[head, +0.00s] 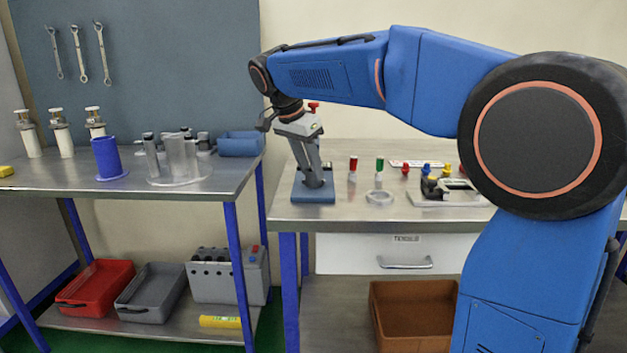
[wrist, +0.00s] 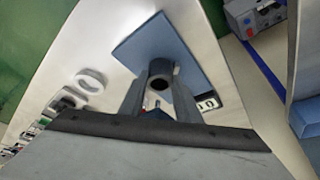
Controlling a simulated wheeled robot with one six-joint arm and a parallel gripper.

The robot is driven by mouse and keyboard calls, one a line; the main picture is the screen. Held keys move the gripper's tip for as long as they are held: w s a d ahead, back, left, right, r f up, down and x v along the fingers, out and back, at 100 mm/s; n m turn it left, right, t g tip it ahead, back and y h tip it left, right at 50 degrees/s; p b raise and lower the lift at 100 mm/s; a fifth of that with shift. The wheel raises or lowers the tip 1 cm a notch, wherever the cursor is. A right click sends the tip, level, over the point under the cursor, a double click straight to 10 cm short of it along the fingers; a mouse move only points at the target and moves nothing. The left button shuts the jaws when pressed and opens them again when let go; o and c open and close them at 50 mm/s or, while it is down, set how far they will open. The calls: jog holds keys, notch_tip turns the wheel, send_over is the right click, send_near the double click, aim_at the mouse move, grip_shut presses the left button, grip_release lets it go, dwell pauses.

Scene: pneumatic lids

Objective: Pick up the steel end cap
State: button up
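A grey round piece with a dark central hole, which looks like the steel end cap (wrist: 160,68), stands on a blue square block (wrist: 128,48) in the wrist view. In the head view the blue block (head: 313,196) lies at the left of the right-hand bench. My gripper (head: 313,178) points down over it, and the cap is largely hidden there by the fingers. In the wrist view my gripper (wrist: 160,84) has its two fingers apart, one on each side of the cap. Whether they touch it cannot be told.
A pale ring (head: 379,198) lies right of the block. A red-topped (head: 353,168) and a green-topped fitting (head: 379,167) stand behind it. A white-and-black device (head: 452,190) lies farther right. The left bench (head: 222,180) carries cylinders, a blue cup (head: 107,158) and a blue bin (head: 240,144).

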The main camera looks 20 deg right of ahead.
grip_shut()
jog(key=shift+r, duration=0.55)
jog(key=shift+s+a+r, duration=0.1)
jog(key=shift+a+r, duration=0.15)
jog(key=s+a, duration=0.4)
jog(key=a, duration=0.3)
jog(key=s+a, duration=0.4)
jog(key=a, duration=0.4)
jog(key=shift+a, duration=0.3)
